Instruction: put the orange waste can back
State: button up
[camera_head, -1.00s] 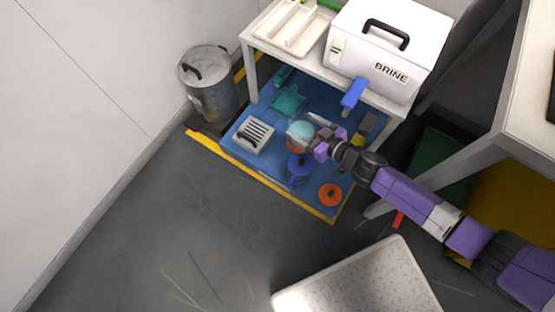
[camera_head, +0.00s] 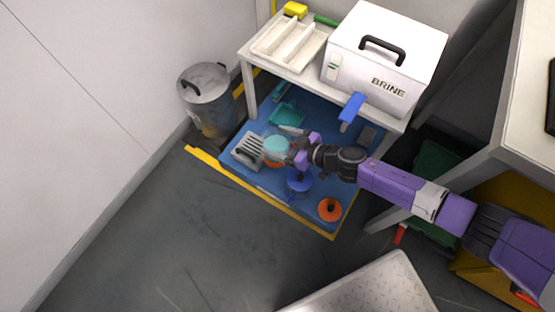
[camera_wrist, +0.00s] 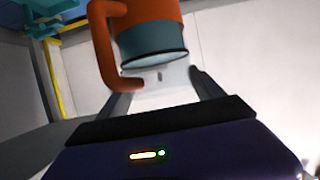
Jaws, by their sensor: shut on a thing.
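My gripper (camera_head: 291,151) is shut on an orange can with a teal top (camera_head: 276,147), above the blue mat under the white table. In the wrist view the can (camera_wrist: 150,14) shows an orange body, an orange side handle and a teal band, close to the fingers (camera_wrist: 163,92); a pale patch shows between them. A second orange thing, round with a dark knob (camera_head: 330,209), stands near the mat's front right corner. I cannot tell from its looks which of the two is the waste can.
A grey slotted caddy (camera_head: 248,151) is close left of the held can. A blue lidded can (camera_head: 299,180) stands to its right. The white table (camera_head: 247,52) bears a BRINE box (camera_head: 388,60). A grey bin (camera_head: 207,100) stands at the wall. Floor in front (camera_head: 180,225) is clear.

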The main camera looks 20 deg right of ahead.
jog(key=shift+f+b, duration=3.5)
jog(key=shift+f, duration=0.55)
jog(key=shift+f, duration=0.1)
jog(key=shift+f+b, duration=0.35)
jog(key=shift+f, duration=0.1)
